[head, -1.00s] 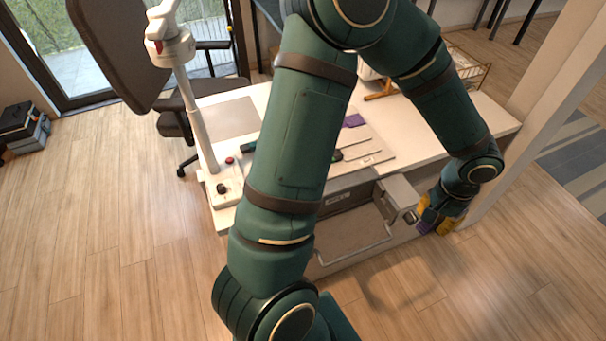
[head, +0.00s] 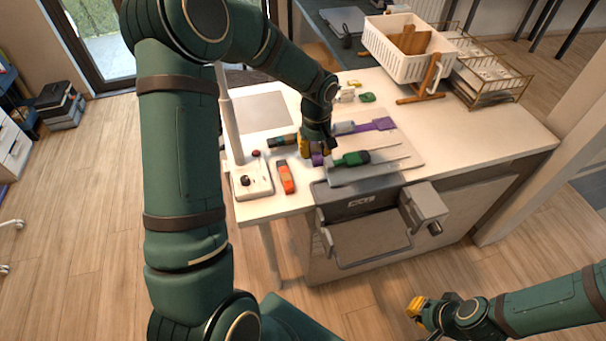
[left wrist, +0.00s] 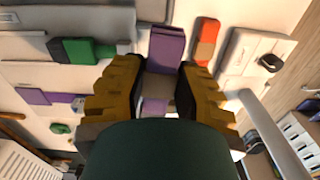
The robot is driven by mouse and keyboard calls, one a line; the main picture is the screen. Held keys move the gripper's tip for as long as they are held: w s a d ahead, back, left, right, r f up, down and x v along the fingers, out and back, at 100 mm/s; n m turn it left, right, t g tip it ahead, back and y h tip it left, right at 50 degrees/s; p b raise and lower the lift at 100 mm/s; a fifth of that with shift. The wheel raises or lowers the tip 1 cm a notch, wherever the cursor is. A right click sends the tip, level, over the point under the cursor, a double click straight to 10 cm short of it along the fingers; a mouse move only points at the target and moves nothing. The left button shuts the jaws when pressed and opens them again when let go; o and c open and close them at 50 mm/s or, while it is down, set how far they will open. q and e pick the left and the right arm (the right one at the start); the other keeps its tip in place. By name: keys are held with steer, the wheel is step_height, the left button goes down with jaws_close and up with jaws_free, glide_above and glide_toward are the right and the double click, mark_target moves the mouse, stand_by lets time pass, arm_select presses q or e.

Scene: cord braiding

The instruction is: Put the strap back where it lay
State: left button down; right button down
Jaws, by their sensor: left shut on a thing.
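The purple strap (left wrist: 166,48) is a short folded band between the yellow fingers of my left gripper (left wrist: 155,88) in the left wrist view. My left gripper (head: 316,150) is shut on it. In the head view the gripper points down over the table, at the left end of the pale board, and a small part of the strap (head: 318,160) shows below the fingers. Whether the strap touches the surface cannot be told. My right gripper (head: 425,312) is low at the lower right, over the floor and away from the table; its finger opening is unclear.
On the pale board (head: 400,172) lie a green-handled tool (head: 352,159) and a purple-ended tool (head: 375,125). An orange object (head: 286,178) and a white post stand (head: 250,181) are left of the gripper. A white basket (head: 400,60) stands behind. An open grey drawer (head: 370,240) juts out in front.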

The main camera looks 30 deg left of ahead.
mark_target(310, 178)
arm_select(q)
steer(key=shift+w+a+f+n, duration=0.1)
steer(key=shift+a+n, duration=0.15)
steer(key=shift+a, duration=0.15)
steer(key=shift+w+a+f+n, duration=0.1)
steer(key=shift+a+n, duration=0.15)
steer(key=shift+a, duration=0.15)
steer(key=shift+w+a+f, duration=0.1)
steer(key=shift+a+f, duration=0.05)
steer(key=shift+f, duration=0.15)
step_height(310, 178, down, 9)
steer(key=shift+f+b, duration=0.2)
steer(key=shift+b, duration=0.85)
steer(key=shift+r, duration=0.1)
steer(key=shift+f+b, duration=0.4)
steer(key=shift+f, duration=0.05)
steer(key=c, duration=0.8)
jaws_free()
steer(key=shift+r, duration=0.1)
steer(key=shift+r, duration=0.1)
